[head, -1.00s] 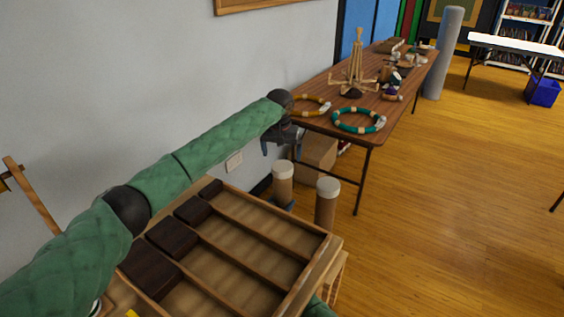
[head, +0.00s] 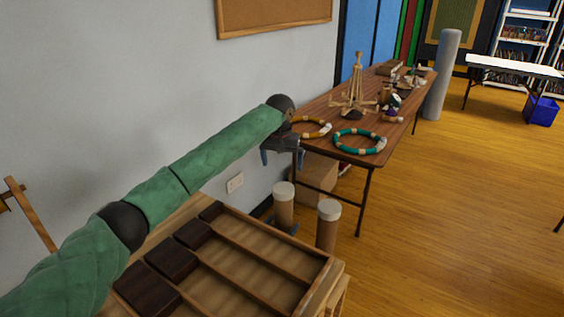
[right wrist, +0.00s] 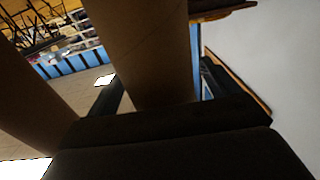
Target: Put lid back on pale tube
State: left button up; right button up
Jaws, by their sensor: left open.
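Two brown cardboard tubes with whitish tops stand upright beyond the tray: a left tube (head: 284,214) and a right tube (head: 327,234). Both tops look like pale caps, and I cannot tell which is the pale tube. My left gripper (head: 280,160) points down above and behind the left tube, apart from it, open with nothing visible in it. Blue-grey parts of my right gripper show low by the left tube. In the right wrist view a brown tube (right wrist: 145,45) stands between my right fingers (right wrist: 155,88); whether they press on it is unclear.
A wooden tray (head: 325,285) with dark blocks is in front. A folding table (head: 318,112) with a yellow ring, a teal ring (head: 345,147) and a wooden stand is behind. A cardboard box (head: 318,172) sits under it. A wall is close on the left; floor is free on the right.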

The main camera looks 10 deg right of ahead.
pick_arm(q)
jog(key=shift+f+b, duration=1.25)
pick_arm(e)
jog(key=v, duration=0.7)
jog(key=shift+s+a, duration=0.25)
